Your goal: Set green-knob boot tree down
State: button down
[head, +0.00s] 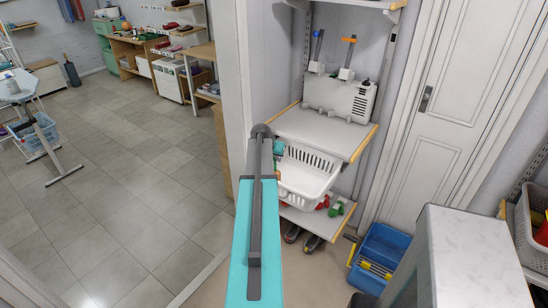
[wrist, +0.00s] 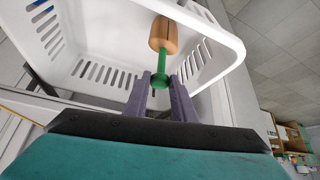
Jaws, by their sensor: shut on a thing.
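The green-knob boot tree (wrist: 163,36) has a pale wooden body and a green stem and knob. My gripper (wrist: 160,84) is shut on its green end in the wrist view, with the wooden body pointing away from the fingers. The boot tree shows against the inside of a white slotted basket (wrist: 225,37); I cannot tell whether it touches the basket. In the head view the basket (head: 308,176) sits below a grey shelf, beside the end of my arm.
A white appliance (head: 340,98) stands on the grey shelf (head: 318,133) above the basket. Red and green items (head: 337,208) lie on the lower shelf, with dark shoes (head: 311,242) below. Tiled floor at left is open.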

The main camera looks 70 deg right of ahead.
jog(key=shift+f, duration=0.1)
jog(key=c, duration=1.5)
grip_release()
jog(key=shift+r, duration=0.2)
jog(key=shift+b+v, duration=1.3)
jog(key=shift+v, duration=4.65)
jog(key=shift+a+f, duration=0.1)
